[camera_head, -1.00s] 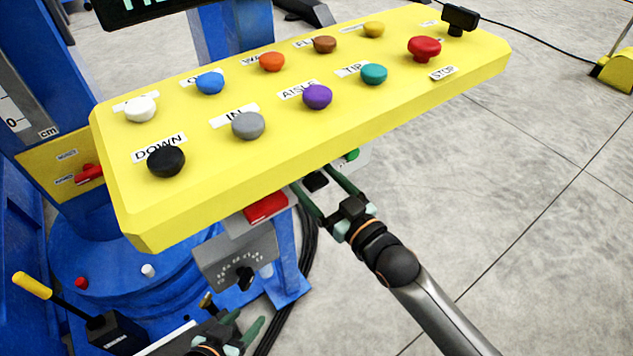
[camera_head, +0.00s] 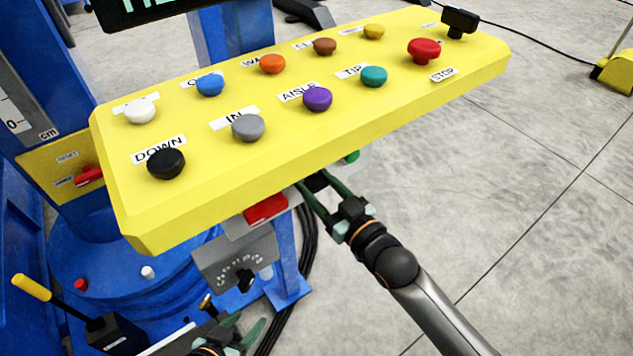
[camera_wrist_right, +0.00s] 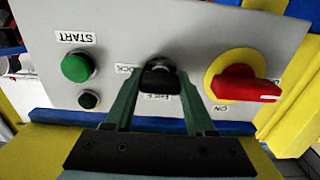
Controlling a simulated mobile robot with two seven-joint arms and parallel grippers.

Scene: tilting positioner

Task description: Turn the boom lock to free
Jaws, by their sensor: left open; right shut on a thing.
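The boom lock is a black knob (camera_wrist_right: 159,77) on a grey panel (camera_wrist_right: 200,30), between upside-down labels that appear to read LOCK, at its left, and FREE, just below it. Its pointing direction is hard to tell, as my fingers partly cover it. My right gripper (camera_wrist_right: 160,95) is shut on this knob, one finger on each side. In the head view my right gripper (camera_head: 316,181) reaches under the front edge of the yellow console, with the dark knob between its fingertips. My left gripper (camera_head: 248,324) is open and empty at the bottom, below a grey dial box (camera_head: 236,262).
A red rotary switch (camera_wrist_right: 243,84) on a yellow disc is right of the knob in the wrist view. A green START button (camera_wrist_right: 77,66) is at its left, a small black button (camera_wrist_right: 89,100) beneath. The yellow console (camera_head: 420,95) with coloured buttons overhangs my right gripper.

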